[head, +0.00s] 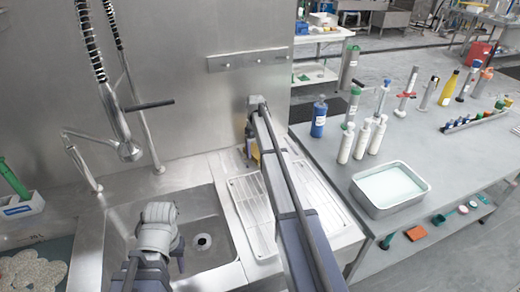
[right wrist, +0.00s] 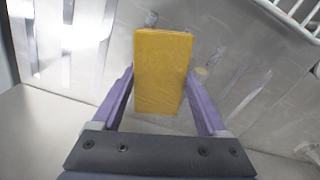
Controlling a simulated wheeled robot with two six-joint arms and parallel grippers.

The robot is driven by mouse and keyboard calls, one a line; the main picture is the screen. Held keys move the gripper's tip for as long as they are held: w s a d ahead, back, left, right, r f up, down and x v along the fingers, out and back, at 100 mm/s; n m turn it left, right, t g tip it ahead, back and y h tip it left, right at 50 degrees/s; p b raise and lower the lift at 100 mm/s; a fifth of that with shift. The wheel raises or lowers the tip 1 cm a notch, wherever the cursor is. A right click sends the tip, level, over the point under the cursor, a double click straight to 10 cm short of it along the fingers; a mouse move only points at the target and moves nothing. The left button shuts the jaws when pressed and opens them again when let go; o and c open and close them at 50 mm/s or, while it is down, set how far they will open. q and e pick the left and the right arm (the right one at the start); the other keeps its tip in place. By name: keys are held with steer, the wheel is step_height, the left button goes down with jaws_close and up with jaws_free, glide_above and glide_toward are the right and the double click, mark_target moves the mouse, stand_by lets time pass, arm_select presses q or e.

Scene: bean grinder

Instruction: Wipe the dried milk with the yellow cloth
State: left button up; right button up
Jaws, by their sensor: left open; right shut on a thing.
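The yellow cloth (right wrist: 162,72) looks like a flat, upright block between the purple fingers of my right gripper (right wrist: 162,88), which is shut on it. In the head view my right gripper (head: 250,142) is at the steel back wall, behind the drainboard, mostly hidden by its own arm. A bit of yellow (head: 256,153) shows beside it. A small pale yellowish spot (right wrist: 201,71) shows on the steel just right of the cloth; I cannot tell whether it is dried milk. My left gripper (head: 176,250) is open and empty over the sink, its fingers partly hidden.
The sink (head: 205,213) has a tall spring faucet (head: 128,150) above it. Ribbed drainboards (head: 248,205) lie to its right. A blue bottle (head: 319,118), white bottles (head: 362,140) and a metal tray (head: 380,208) stand on the right-hand table.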

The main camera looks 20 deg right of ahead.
mark_target(243, 157)
steer(key=shift+w+a, duration=0.2)
steer(key=shift+a, duration=2.6)
steer(key=shift+w+d, duration=0.1)
steer(key=shift+w, duration=0.35)
steer(key=shift+s+d, duration=0.2)
steer(key=shift+d, duration=3.95)
steer(key=shift+s, duration=0.1)
steer(key=shift+s+d, duration=0.15)
steer(key=shift+d, duration=1.8)
